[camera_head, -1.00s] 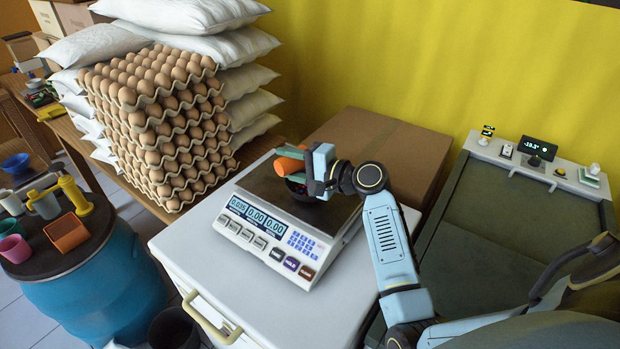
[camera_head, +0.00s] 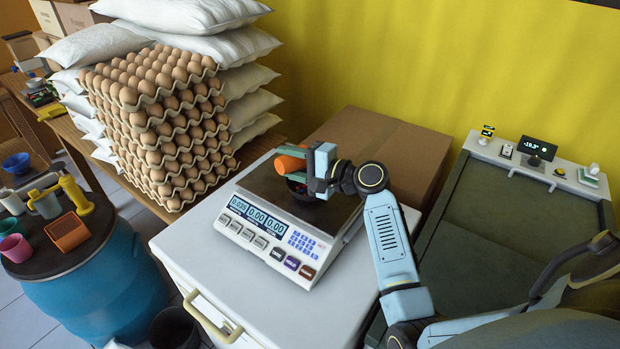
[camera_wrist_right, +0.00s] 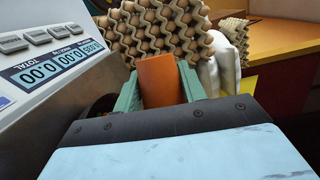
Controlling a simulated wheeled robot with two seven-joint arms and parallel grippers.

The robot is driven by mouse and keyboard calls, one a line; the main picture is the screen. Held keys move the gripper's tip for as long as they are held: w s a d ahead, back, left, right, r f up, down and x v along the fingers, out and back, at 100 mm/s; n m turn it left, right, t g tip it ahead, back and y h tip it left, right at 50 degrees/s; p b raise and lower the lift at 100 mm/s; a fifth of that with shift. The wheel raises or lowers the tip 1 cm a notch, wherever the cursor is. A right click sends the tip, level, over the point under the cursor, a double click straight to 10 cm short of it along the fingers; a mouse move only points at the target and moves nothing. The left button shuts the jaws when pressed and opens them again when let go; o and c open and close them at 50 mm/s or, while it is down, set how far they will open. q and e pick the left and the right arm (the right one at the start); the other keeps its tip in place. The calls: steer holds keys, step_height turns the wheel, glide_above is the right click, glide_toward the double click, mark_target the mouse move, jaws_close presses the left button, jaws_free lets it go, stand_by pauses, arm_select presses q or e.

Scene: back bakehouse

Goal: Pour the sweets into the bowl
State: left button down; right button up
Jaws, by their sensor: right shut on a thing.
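My right gripper (camera_head: 312,178) is shut on an orange cup (camera_head: 288,163) and holds it tipped on its side above the scale. In the right wrist view the cup (camera_wrist_right: 160,80) sits between the green fingers. A dark bowl (camera_head: 297,187) stands on the scale's black plate, just under the cup and partly hidden by the gripper. My left gripper is not in view.
The scale (camera_head: 262,236) stands on a white cabinet (camera_head: 190,248). Stacked egg trays (camera_head: 165,135) and white sacks (camera_head: 250,107) are close at the left. A cardboard box (camera_head: 385,140) stands behind.

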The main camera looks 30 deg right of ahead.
steer(key=shift+w+d+r+m+t+y+p, duration=0.1)
steer(key=shift+d+r+m+t+y+p, duration=0.15)
steer(key=shift+m, duration=0.5)
steer(key=shift+d+r+m+t+y+p, duration=0.15)
steer(key=shift+d+r+m+t+p, duration=0.15)
steer(key=shift+m, duration=0.45)
stand_by(3.1)
